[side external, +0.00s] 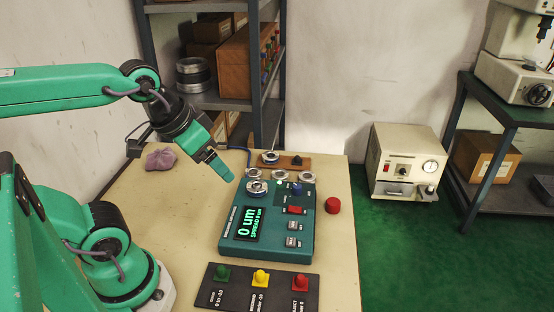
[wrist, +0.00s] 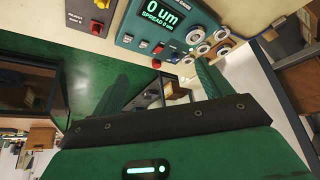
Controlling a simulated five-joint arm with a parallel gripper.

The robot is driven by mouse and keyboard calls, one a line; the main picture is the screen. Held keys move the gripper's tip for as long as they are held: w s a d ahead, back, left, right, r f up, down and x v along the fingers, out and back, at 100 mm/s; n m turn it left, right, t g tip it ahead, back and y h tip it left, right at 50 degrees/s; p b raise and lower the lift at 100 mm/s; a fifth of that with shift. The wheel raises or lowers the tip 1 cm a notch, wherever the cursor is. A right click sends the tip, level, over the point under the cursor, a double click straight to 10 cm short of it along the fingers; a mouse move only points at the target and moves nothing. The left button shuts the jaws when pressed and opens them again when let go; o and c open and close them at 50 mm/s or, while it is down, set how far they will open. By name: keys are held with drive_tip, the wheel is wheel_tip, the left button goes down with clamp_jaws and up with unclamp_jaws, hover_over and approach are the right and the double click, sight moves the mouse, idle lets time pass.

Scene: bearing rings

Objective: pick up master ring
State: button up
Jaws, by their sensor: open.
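Several similar metal rings are in the side view; I cannot tell by marking which is the master ring. Three rings (side external: 279,175) lie in a row behind the teal gauge box (side external: 267,243). A silver ring-shaped part (side external: 257,187) sits on a blue base on the box's upper left. The wrist view also shows rings (wrist: 221,34) near the box, at upper right. My gripper (side external: 220,172) is open and empty, above and left of the gauge box; its green fingers show in the wrist view (wrist: 163,88).
The box display reads 0 um. A dark plate (side external: 262,292) with green, yellow and red posts lies at the table front. A red button (side external: 333,206) stands right of the box. A purple cloth lump (side external: 161,159) lies back left. Shelves (side external: 215,100) stand behind the table.

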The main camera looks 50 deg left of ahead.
drive_tip(key=shift+w, duration=0.1)
drive_tip(key=g, duration=0.5)
approach(257, 184)
drive_tip(key=shift+d+f+n, duration=0.1)
drive_tip(key=shift+d+n, duration=0.1)
drive_tip(key=shift+n, duration=0.2)
drive_tip(key=shift+w+a+f+g, duration=0.2)
drive_tip(key=shift+w+f+g, duration=0.1)
drive_tip(key=shift+f, duration=0.15)
drive_tip(key=shift+s+f, duration=0.1)
drive_tip(key=shift+f, duration=3.8)
drive_tip(key=c, duration=1.3)
